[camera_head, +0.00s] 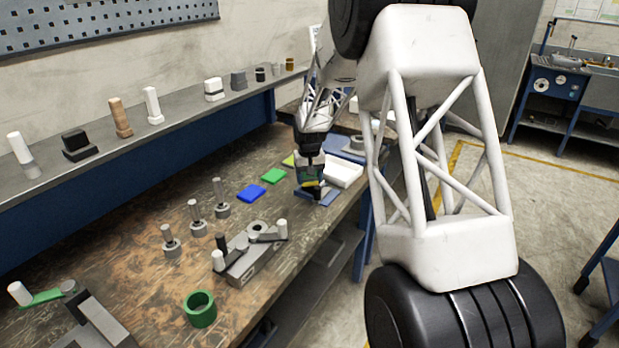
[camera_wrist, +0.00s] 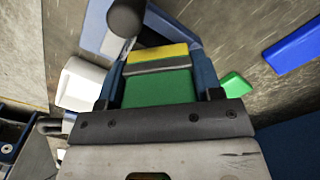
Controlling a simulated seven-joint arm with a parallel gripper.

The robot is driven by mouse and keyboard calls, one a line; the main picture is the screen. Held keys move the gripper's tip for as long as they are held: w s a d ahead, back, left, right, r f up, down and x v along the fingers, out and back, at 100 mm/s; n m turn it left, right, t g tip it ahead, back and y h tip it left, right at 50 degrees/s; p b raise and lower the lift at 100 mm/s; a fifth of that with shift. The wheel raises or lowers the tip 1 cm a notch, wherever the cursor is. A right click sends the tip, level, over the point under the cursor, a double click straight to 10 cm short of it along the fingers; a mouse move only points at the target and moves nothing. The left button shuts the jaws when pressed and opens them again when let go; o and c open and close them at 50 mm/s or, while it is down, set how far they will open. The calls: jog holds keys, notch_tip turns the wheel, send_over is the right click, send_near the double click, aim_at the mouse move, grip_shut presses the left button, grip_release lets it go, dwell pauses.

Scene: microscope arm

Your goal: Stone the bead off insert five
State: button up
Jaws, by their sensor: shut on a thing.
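My gripper (camera_head: 311,178) is at the far part of the bench, pointing down. The block's yellow end faces a blue plate (camera_wrist: 93,28) on the bench. A dark round post (camera_wrist: 127,18) stands by that plate. In the head view the blue plate (camera_head: 328,197) lies just below my gripper. I cannot tell whether the block touches anything. No insert number or bead is readable.
A white tray (camera_head: 345,171) is close to the right of my gripper. Blue (camera_head: 251,193) and green (camera_head: 273,175) flat pieces lie to its left. Several upright pegs, a grey fixture (camera_head: 250,262) and a green ring (camera_head: 200,309) stand nearer. A shelf of objects runs along the wall.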

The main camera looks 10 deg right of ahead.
jog(key=shift+w+d, duration=1.85)
notch_tip(320, 180, up, 8)
jog(key=shift+w+d+r, duration=0.15)
jog(key=shift+w+d, duration=0.05)
